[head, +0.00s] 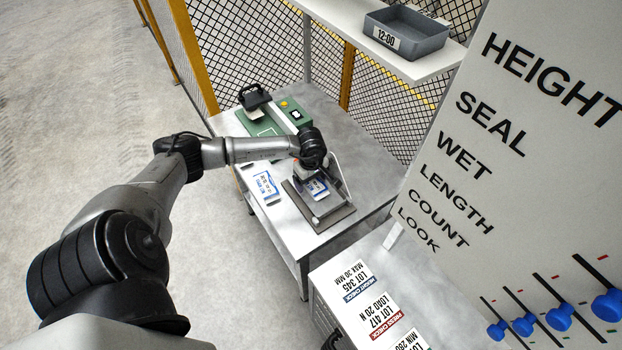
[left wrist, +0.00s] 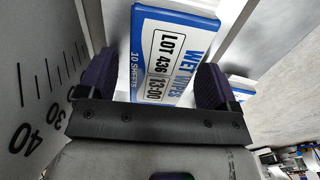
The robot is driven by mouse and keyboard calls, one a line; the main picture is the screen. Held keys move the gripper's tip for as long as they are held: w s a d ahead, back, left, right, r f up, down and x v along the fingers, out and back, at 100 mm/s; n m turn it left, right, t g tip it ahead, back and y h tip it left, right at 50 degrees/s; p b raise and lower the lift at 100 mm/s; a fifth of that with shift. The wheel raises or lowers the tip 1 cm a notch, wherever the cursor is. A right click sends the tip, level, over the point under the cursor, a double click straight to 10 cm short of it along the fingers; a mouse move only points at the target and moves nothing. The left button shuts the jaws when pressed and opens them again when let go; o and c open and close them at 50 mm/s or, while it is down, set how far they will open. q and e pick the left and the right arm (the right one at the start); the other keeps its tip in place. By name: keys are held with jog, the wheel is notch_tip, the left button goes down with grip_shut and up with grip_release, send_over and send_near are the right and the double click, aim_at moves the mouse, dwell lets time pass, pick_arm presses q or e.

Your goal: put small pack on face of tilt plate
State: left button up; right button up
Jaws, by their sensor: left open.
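A small white and blue wet-wipes pack (left wrist: 170,50), labelled LOT 436 12:00, lies between the fingers of my left gripper (left wrist: 158,85) in the left wrist view. The fingers stand open on either side of it; contact cannot be made out. In the head view this pack (head: 317,188) lies on the fixture that looks like the tilt plate (head: 328,217), a grey plate with a raised frame at its right. My left gripper (head: 308,174) is directly above, partly hiding pack and plate. A grey face with a 30–40 scale (left wrist: 35,95) is at left in the wrist view.
Another pack (head: 266,187) lies on the table (head: 272,222) left of the plate. A green device (head: 270,122) stands behind. A label bench (head: 345,270) and a large board with blue sliders (head: 560,318) are at right. A grey bin (head: 405,33) sits on the shelf.

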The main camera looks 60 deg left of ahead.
pick_arm(q)
jog(key=shift+r, duration=0.1)
jog(key=shift+r+p, duration=0.2)
jog(key=shift+p, duration=0.1)
notch_tip(320, 180, up, 12)
jog(key=shift+f, duration=0.15)
dwell(0.3)
